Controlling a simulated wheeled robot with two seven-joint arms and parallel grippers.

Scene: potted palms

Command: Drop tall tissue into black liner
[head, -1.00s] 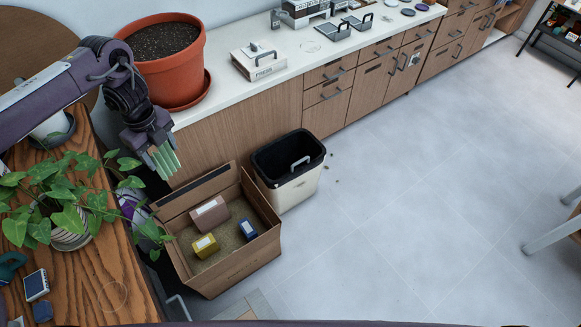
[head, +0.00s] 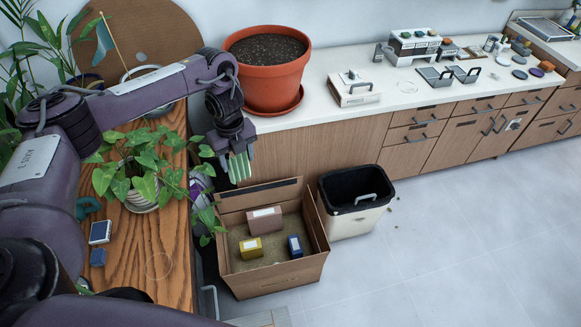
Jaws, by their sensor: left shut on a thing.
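My left gripper (head: 238,160) points down above the back left of the cardboard box. It is shut on a pale green thing (head: 240,168) with lighter stripes; I cannot tell for sure that this is the tall tissue. The black liner (head: 356,184) lines the open top of a cream bin (head: 350,222) on the floor, to the right of the cardboard box. My right gripper is not in view.
The open cardboard box (head: 270,282) holds a brown box (head: 264,219), a yellow box (head: 251,249) and a blue box (head: 294,245). A leafy plant (head: 145,185) stands on the wooden table (head: 150,260). A terracotta pot (head: 268,80) stands on the counter. The floor at right is clear.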

